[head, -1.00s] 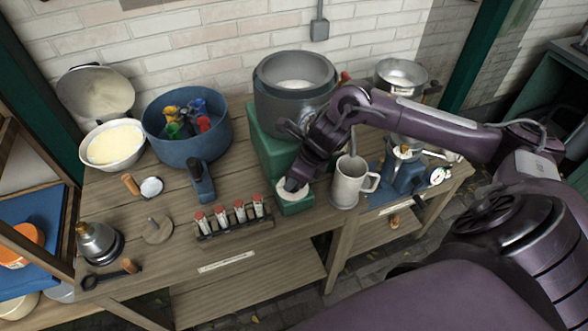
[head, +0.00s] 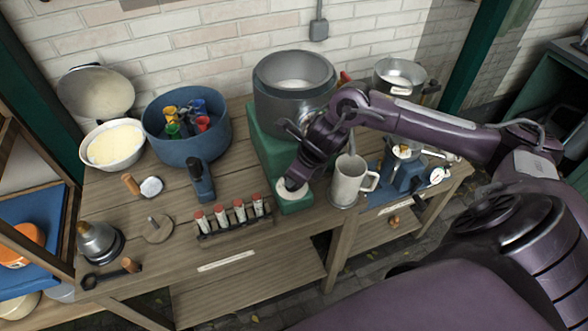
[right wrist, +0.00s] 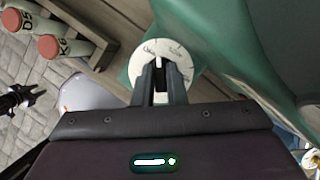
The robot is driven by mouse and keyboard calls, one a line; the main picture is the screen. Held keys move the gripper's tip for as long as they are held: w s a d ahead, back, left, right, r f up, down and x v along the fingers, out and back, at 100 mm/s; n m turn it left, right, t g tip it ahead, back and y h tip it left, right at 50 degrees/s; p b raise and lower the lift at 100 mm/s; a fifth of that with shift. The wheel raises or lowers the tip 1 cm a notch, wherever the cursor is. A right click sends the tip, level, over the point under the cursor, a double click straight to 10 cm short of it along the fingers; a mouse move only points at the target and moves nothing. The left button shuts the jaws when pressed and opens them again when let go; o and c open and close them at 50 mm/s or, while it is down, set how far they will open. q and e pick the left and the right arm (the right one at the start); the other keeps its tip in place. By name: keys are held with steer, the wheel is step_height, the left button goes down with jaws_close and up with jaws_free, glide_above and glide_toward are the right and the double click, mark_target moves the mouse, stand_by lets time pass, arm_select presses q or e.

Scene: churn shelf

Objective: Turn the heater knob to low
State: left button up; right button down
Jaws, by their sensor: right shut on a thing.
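The green heater (head: 268,153) stands on the wooden bench with a grey pot (head: 294,88) on top. Its white dial (head: 290,191) is on the low front part and carries printed words in the right wrist view (right wrist: 176,51), one of which looks like "Low". My right gripper (head: 296,180) reaches down from the right onto the dial. In the right wrist view its fingers (right wrist: 161,80) are shut on the pale knob (right wrist: 159,64) at the dial's middle. The fingers hide part of the dial. My left gripper is not in view.
A grey mug (head: 348,184) stands close to the right of the dial. A rack of red-capped vials (head: 233,222) is to its left. A blue pot (head: 188,138) with coloured things inside and a white bowl (head: 115,147) stand farther left.

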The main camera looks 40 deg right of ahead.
steer(key=shift+a+r+m+t+h, duration=0.1)
steer(key=shift+m+t+h, duration=0.2)
steer(key=shift+m, duration=0.8)
steer(key=shift+r+m+h+p, duration=0.1)
steer(key=shift+m+h+p, duration=0.4)
steer(key=shift+m, duration=0.3)
steer(key=m+p, duration=0.2)
steer(key=m, duration=0.1)
steer(key=shift+a+h, duration=0.1)
steer(key=shift+h, duration=0.3)
steer(key=shift+m+h+p, duration=0.3)
steer(key=shift+m+p, duration=0.35)
steer(key=shift+m, duration=0.05)
steer(key=c, duration=1.5)
jaws_free()
steer(key=shift+o, duration=0.2)
